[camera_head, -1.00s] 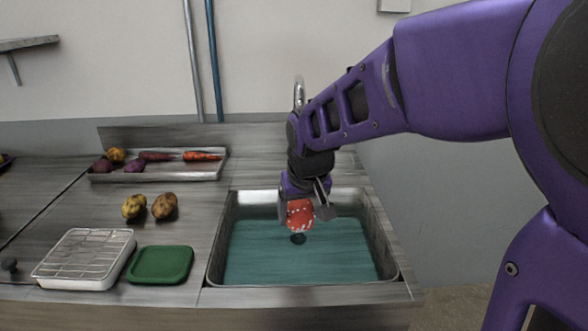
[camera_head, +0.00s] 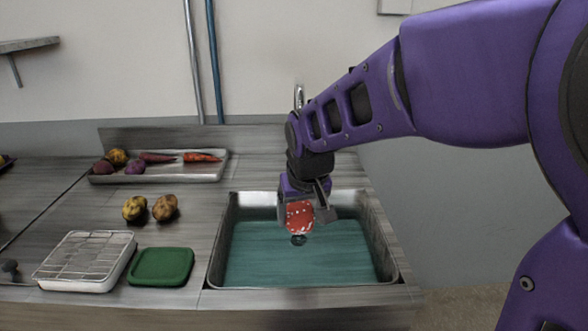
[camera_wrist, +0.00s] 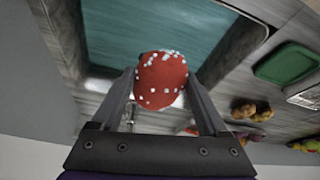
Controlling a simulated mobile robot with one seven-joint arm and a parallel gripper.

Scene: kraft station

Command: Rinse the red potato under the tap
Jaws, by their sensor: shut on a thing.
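The red potato (camera_head: 299,217) is held over the sink (camera_head: 222,262), above its teal bottom and near the dark drain (camera_head: 299,240). My gripper (camera_head: 305,206) points down and is shut on the potato. In the wrist view the potato (camera_wrist: 162,80) sits between the two fingertips of my gripper (camera_wrist: 163,88), with small pale drops or specks on its skin. The tap (camera_head: 299,97) stands behind the sink, mostly hidden behind my arm. I cannot make out a water stream.
Left of the sink, two yellow-brown potatoes (camera_head: 165,207) lie on the counter. A green board (camera_head: 161,266) and a wire rack on a white tray (camera_head: 85,262) are in front. A metal tray (camera_head: 159,177) with several vegetables stands at the back.

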